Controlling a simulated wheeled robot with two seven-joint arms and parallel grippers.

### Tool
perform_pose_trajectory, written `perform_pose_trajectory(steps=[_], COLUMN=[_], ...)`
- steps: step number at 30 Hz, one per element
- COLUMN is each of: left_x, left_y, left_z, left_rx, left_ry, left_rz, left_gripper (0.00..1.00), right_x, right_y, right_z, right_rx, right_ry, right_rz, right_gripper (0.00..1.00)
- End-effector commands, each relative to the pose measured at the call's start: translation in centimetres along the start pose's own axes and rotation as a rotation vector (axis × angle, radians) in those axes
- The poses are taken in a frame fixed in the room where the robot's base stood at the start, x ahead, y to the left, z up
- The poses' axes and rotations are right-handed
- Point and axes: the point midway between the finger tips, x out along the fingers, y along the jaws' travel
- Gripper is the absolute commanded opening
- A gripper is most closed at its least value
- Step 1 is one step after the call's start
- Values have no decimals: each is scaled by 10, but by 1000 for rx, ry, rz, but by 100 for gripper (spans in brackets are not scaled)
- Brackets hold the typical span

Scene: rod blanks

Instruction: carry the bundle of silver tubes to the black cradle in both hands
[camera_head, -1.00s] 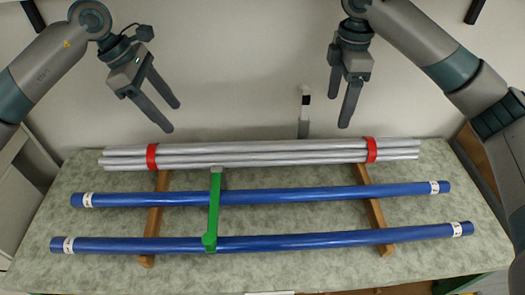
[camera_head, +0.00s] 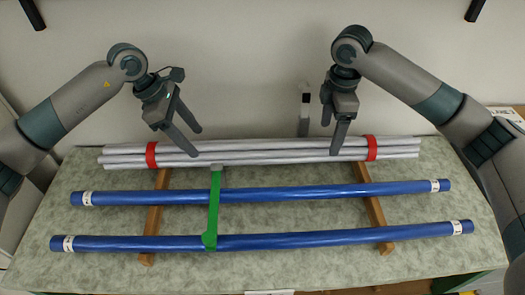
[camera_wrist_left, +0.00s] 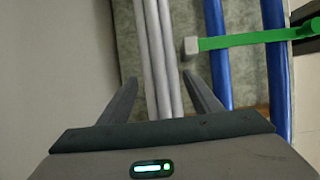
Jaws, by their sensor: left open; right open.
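The bundle of silver tubes (camera_head: 260,149) lies along the back of the table, with a red band (camera_head: 152,155) near its left end and another (camera_head: 371,148) near its right end. My left gripper (camera_head: 195,142) is open, its fingertips at the bundle, right of the left band. In the left wrist view, the open fingers (camera_wrist_left: 160,78) lie either side of the silver tubes (camera_wrist_left: 160,50). My right gripper (camera_head: 332,140) is open, its fingertips at the bundle, left of the right band. Whether either touches the tubes cannot be told. I cannot make out the black cradle.
Two blue tubes (camera_head: 290,193) (camera_head: 290,240) lie in front of the bundle across two wooden bars (camera_head: 153,222) (camera_head: 374,212). A green bar (camera_head: 213,215) with a grey end crosses the blue tubes left of the middle. A slim upright object (camera_head: 304,112) stands behind the bundle between my grippers.

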Motion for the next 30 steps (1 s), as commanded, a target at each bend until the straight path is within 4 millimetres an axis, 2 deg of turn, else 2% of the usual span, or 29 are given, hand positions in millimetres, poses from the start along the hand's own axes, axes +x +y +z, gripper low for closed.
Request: perform_pose_trajectory(steps=[6,12,18,27,30], left_x=[36,59,69,70,70], left_y=[-1,0,0,0,0], left_z=[0,0,0,0,0], left_rx=[-1,-1,0,0,0], left_ry=[0,0,0,0,0], left_rz=[-3,-2,0,0,0], left_gripper=[58,58,58,58,34], right_x=[36,59,69,70,70], right_y=[0,0,0,0,0], right_z=[0,0,0,0,0], right_rx=[1,1,0,1,1], right_ry=[-1,-1,0,0,0], right_rz=[-1,-1,0,0,0], right_gripper=[75,75,75,75,51])
